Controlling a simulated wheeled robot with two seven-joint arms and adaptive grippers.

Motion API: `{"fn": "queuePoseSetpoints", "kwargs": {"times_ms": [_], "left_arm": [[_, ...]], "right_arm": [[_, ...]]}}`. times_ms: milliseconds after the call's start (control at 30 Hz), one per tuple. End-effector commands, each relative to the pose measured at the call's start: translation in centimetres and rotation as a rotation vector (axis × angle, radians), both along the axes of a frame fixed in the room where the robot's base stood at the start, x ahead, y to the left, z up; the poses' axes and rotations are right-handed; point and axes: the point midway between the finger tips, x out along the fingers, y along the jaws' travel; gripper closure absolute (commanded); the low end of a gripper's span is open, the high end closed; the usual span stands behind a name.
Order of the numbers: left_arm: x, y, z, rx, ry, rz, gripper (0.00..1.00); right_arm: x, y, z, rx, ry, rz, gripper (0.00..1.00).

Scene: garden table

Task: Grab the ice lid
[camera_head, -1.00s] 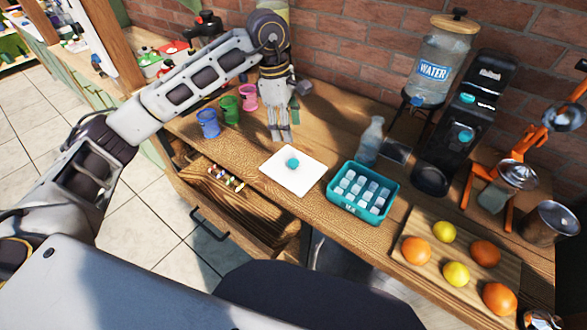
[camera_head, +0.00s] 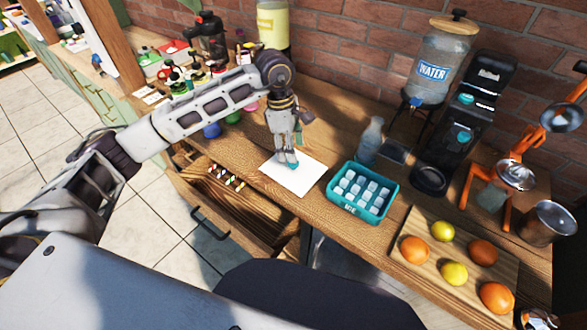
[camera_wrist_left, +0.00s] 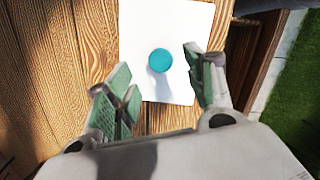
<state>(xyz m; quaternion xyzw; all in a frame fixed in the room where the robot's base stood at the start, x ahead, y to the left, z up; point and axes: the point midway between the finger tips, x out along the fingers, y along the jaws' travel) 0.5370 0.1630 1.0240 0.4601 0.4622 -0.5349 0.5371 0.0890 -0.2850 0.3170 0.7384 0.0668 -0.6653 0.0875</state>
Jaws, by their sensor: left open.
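The ice lid (camera_head: 300,180) is a flat white square with a round teal knob, lying on the wooden counter left of the teal ice box. My left gripper (camera_head: 287,160) is over the lid at the knob and partly hides it in the head view. In the left wrist view, the gripper (camera_wrist_left: 160,72) is open and empty, one finger on each side of the knob (camera_wrist_left: 160,60), with a gap showing on both sides. The lid's white plate (camera_wrist_left: 180,22) lies under the fingers. My right gripper is not in view.
The teal ice box (camera_head: 362,192) full of ice cubes stands right of the lid, with a clear bottle (camera_head: 370,142) behind it. A board (camera_head: 410,275) with oranges and lemons is farther right. An open drawer (camera_head: 250,205) sits below the counter's front left.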

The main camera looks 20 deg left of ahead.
Motion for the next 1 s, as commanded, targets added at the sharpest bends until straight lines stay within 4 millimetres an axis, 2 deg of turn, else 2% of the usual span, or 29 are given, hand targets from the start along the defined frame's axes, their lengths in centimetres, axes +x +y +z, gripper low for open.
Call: {"fn": "queuePoseSetpoints", "kwargs": {"times_ms": [267, 467, 633, 800, 1000], "left_arm": [[0.0, -0.1, -1.1, 0.0, 0.002, 0.001, 0.46], [-0.1, -0.4, -2.9, 0.0, 0.002, 0.001, 0.46], [-0.1, -0.6, -4.6, 0.0, 0.002, 0.0, 0.46], [0.0, -0.7, -5.1, -0.001, 0.0, 0.0, 0.46], [0.0, -0.7, -5.1, -0.001, 0.0, 0.0, 0.46]], "right_arm": [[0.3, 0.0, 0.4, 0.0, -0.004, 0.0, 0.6], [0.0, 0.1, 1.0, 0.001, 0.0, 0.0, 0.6], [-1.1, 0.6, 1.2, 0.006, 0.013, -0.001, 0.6], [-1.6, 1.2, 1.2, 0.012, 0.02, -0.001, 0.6], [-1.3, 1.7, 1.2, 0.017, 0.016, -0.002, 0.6]]}}
